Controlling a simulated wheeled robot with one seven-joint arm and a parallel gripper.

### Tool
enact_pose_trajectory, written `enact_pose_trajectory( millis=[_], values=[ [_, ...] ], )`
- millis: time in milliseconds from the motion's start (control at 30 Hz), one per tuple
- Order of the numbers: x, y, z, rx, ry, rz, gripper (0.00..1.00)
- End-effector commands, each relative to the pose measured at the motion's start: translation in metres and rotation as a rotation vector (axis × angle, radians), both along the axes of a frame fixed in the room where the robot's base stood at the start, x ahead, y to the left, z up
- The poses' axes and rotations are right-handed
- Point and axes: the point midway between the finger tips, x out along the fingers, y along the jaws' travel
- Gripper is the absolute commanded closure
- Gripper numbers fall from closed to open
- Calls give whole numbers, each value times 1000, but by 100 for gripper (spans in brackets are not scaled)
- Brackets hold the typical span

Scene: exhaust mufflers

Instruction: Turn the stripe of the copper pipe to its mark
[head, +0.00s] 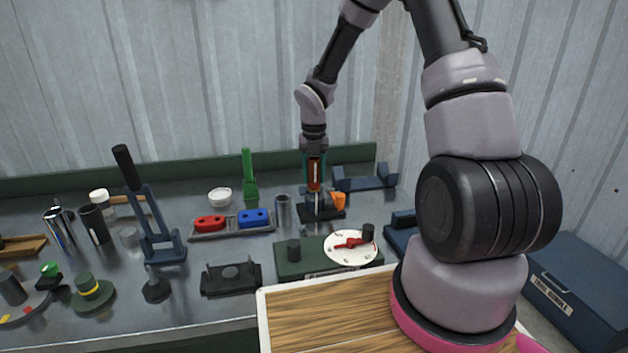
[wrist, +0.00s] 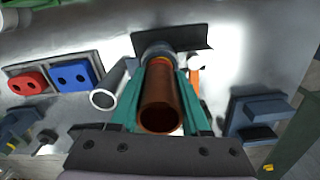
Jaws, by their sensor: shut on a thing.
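The copper pipe (head: 314,173) stands upright at the back of the bench, and I look into its open top end (wrist: 161,114) in the wrist view. My gripper (wrist: 158,92) is shut on it, with a teal finger on either side. The pipe's lower end meets a grey round collar (wrist: 158,51) on a black base plate (head: 332,213). An orange piece (head: 338,200) sits beside the pipe on the right; it is partly hidden in the wrist view. I cannot make out the stripe or the mark clearly.
A grey tube (head: 282,208) stands close to the left of the pipe. Left of it is a tray with a red block (head: 209,223) and a blue block (head: 255,217). A dark blue cradle (head: 366,181) stands to the right. A white dial (head: 350,260) is in front.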

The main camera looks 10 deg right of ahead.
Motion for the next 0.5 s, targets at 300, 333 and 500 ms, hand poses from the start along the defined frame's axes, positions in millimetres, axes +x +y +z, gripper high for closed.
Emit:
enact_pose_trajectory(
  millis=[300,333,500],
  values=[
    [0,0,0,0,-1,-2,19],
    [0,0,0,0,-1,-2,19],
    [1,0,5,1,-2,-3,19]
  ],
)
